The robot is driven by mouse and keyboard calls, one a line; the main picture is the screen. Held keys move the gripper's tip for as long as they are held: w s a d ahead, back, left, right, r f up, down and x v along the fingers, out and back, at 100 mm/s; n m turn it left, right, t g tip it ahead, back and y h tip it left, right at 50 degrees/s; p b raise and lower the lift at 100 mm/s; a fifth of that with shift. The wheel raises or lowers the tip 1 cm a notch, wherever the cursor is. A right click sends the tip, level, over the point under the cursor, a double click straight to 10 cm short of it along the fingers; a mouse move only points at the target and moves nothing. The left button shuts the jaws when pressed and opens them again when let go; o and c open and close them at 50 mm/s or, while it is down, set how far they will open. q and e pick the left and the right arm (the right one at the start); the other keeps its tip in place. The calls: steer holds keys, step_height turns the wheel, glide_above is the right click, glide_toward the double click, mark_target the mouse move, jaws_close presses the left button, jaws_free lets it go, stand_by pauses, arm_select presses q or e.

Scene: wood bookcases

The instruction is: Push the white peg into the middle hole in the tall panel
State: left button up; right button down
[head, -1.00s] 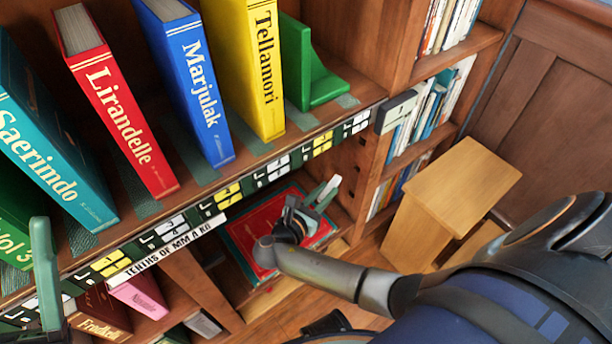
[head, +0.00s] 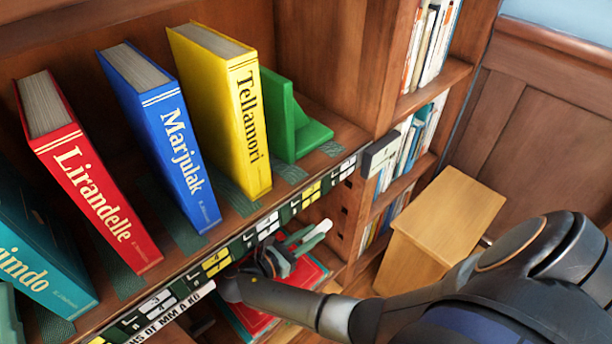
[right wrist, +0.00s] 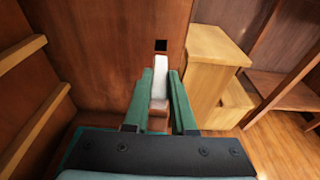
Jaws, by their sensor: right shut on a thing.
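My right gripper (head: 287,256) is shut on the white peg (head: 314,236) below the long labelled shelf. In the right wrist view the white peg (right wrist: 159,80) stands between the two green fingers (right wrist: 160,100), its far end pointing at the wood panel (right wrist: 105,50). One square dark hole (right wrist: 161,45) shows in that panel, just beyond the peg's end; the peg looks apart from it. In the head view the tall panel (head: 342,222) has dark holes one above another, and the peg's end is close to its lower part. A green piece at the left edge may be my left gripper (head: 6,310).
Above are the red (head: 90,180), blue (head: 165,140) and yellow (head: 225,110) books and a green bookend (head: 292,125). The shelf edge with label tiles (head: 265,226) is close over my right gripper. A red book (head: 312,272) lies below. A wooden step stool (head: 445,220) stands at right.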

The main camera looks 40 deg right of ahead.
mark_target(324, 225)
steer(key=shift+r+x, duration=0.2)
steer(key=shift+x, duration=0.8)
steer(key=shift+r+x, duration=0.2)
steer(key=shift+x, duration=0.8)
steer(key=shift+d, duration=0.1)
steer(key=shift+r+p, duration=0.1)
steer(key=shift+p, duration=0.4)
steer(key=shift+p, duration=0.7)
steer(key=shift+r+p+x, duration=0.25)
steer(key=shift+p+x, duration=0.1)
steer(key=shift+x, duration=0.85)
steer(key=shift+r+p+x, duration=0.25)
steer(key=shift+p+x, duration=0.05)
steer(key=shift+x, duration=0.85)
steer(key=c, duration=0.7)
jaws_free()
steer(key=shift+d, duration=0.2)
steer(key=shift+o, duration=0.2)
steer(key=shift+s, duration=0.1)
steer(key=shift+d, duration=0.1)
